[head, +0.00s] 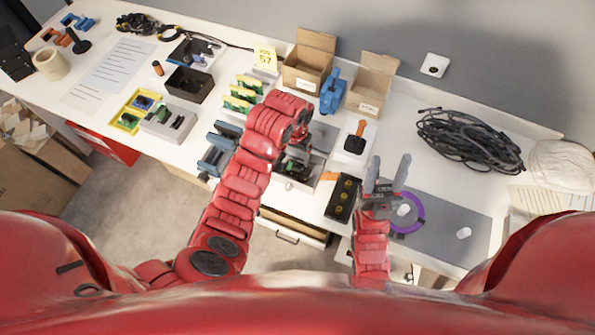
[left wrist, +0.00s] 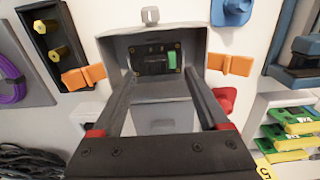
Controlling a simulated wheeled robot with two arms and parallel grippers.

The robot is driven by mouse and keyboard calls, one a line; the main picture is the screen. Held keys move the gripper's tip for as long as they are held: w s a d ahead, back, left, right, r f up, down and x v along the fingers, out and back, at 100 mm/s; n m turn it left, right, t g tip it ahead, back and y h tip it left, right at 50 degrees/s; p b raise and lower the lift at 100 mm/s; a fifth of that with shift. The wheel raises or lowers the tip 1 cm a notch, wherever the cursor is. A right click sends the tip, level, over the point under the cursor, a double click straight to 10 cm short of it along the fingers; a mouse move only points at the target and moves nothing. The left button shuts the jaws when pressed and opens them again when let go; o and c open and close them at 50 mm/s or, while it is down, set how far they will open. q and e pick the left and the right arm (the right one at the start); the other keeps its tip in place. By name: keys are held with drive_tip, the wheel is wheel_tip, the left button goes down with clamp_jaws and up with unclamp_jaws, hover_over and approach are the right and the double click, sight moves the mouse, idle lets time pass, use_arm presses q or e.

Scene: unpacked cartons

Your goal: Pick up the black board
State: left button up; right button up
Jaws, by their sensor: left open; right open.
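A black board (left wrist: 155,62) with a green part on its right side sits in a grey fixture (left wrist: 192,40) in the left wrist view. In the head view the board (head: 291,168) is partly hidden under my left arm. My left gripper (left wrist: 156,78) is open, with one finger on each side in front of the fixture; nothing is between the fingers, and I cannot tell whether they touch the board. In the head view its fingertips are mostly hidden by the arm. My right gripper (head: 387,172) is open and empty near a purple ring.
Orange parts (left wrist: 230,64) flank the fixture. A black block with yellow knobs (head: 343,197) and a purple ring (head: 419,199) lie to the right. Green boards (head: 240,98), cardboard boxes (head: 308,62) and a blue device (head: 333,92) stand behind. A black cable coil (head: 470,140) lies further right.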

use_arm(q)
drive_tip(key=shift+d+f, duration=0.1)
drive_tip(key=shift+f, duration=0.2)
drive_tip(key=f, duration=0.1)
drive_tip(key=f+p, duration=0.1)
drive_tip(key=f, duration=0.1)
drive_tip(key=shift+s+d+f+p, duration=0.1)
drive_tip(key=shift+d+f+p, duration=0.1)
drive_tip(key=shift+d+p, duration=0.15)
drive_tip(key=shift+a+f, duration=0.1)
drive_tip(key=shift+f, duration=0.45)
clamp_jaws()
